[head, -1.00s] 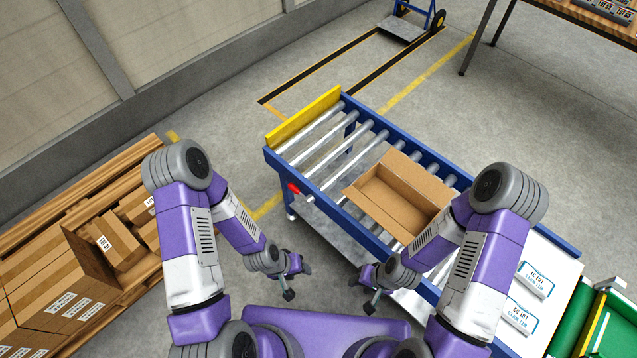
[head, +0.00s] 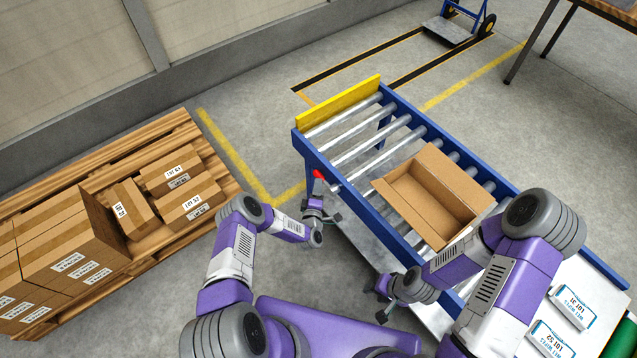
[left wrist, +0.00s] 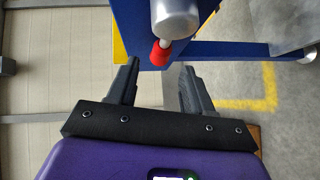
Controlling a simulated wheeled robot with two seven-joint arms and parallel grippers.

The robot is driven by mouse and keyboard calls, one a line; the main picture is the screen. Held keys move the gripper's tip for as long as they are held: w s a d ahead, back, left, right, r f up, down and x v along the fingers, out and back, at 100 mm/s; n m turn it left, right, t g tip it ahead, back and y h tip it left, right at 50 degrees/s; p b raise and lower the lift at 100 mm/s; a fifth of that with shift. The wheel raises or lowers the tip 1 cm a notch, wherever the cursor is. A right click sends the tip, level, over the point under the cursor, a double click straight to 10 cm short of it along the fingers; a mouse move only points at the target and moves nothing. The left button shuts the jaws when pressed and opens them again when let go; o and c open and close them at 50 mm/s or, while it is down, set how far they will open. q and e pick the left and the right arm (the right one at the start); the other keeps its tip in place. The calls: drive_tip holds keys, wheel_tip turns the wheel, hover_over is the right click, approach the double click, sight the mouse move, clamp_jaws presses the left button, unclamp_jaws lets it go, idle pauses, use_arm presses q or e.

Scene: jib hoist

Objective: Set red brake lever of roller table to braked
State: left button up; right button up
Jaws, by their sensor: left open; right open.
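The red brake lever knob (head: 318,174) is at the near left side of the roller table (head: 365,195), close to its yellow end stop. In the left wrist view the red knob (left wrist: 161,52) sits on a short pale rod, just beyond and between the fingertips. My left gripper (head: 321,212) is open and empty, just below the knob in the head view; in the left wrist view its two fingers (left wrist: 158,72) stand apart with the knob ahead of them. My right gripper (head: 382,302) is open and empty, beside the table's near side.
An open cardboard box (head: 430,200) stands on the rollers. White labelled packs (head: 572,305) lie at the table's right end. A pallet (head: 190,235) with several cartons is at the left. A blue hand truck (head: 460,25) stands at the back. The floor between pallet and table is clear.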

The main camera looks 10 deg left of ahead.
use_arm(q)
drive_tip(key=w, duration=0.1)
drive_tip(key=w+b, duration=0.1)
drive_tip(key=w, duration=0.2)
drive_tip(key=shift+w+a+f+b, duration=0.25)
drive_tip(key=shift+w+f+b, duration=0.05)
drive_tip(key=shift+f, duration=0.1)
drive_tip(key=shift+c, duration=0.3)
clamp_jaws()
